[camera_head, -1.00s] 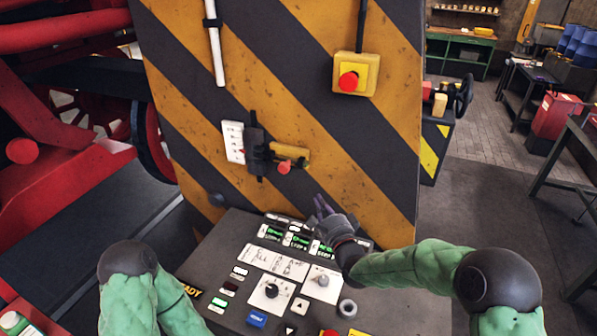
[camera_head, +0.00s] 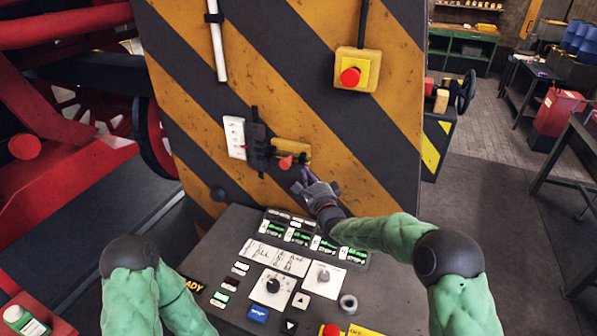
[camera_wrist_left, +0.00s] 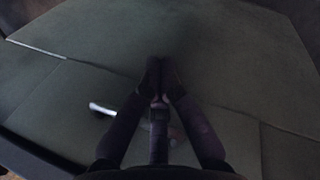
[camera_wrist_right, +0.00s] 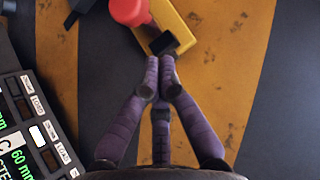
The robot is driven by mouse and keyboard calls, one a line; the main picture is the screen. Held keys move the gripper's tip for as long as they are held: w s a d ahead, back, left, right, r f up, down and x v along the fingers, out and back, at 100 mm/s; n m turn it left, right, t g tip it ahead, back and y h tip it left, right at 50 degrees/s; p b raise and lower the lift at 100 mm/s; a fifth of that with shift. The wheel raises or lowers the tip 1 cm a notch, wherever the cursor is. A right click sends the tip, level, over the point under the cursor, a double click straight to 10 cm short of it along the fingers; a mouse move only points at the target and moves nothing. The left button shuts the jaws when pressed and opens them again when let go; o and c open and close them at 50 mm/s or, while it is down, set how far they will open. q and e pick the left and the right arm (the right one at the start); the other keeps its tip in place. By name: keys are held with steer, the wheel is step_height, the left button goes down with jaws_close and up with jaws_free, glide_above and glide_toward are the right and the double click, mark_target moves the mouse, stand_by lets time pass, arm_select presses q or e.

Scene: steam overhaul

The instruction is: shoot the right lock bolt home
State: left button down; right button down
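The lock bolt is a yellow block (camera_head: 293,151) with a red knob (camera_head: 286,162), mounted on the striped panel beside a dark bracket (camera_head: 257,143). In the right wrist view the yellow block (camera_wrist_right: 178,25) and red knob (camera_wrist_right: 130,10) lie just beyond my fingertips, with a dark square at the block's near end. My right gripper (camera_wrist_right: 160,72) has its fingertips together, with nothing seen between them; in the head view it (camera_head: 304,177) is just below and right of the knob. My left gripper (camera_wrist_left: 161,66) has its fingertips together over a dark surface, outside the head view.
A control desk (camera_head: 213,245) with buttons, dials and green displays stands below the panel. A red emergency button (camera_head: 350,76) on a yellow box is above right of the bolt. A white label (camera_head: 234,137) is left of the bracket. Red locomotive parts fill the left.

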mark_target(287, 167)
steer(key=shift+w+a+r, duration=0.15)
steer(key=shift+w+a, duration=0.15)
steer(key=shift+a, duration=0.45)
steer(key=shift+w+a+r, duration=0.1)
steer(key=shift+w+a, duration=0.15)
steer(key=shift+a, duration=0.5)
steer(key=shift+a, duration=0.1)
steer(key=a+b, duration=0.1)
steer(key=w+a+b, duration=0.1)
steer(key=a, duration=0.1)
steer(key=shift+w+a, duration=0.15)
steer(key=shift+w, duration=0.05)
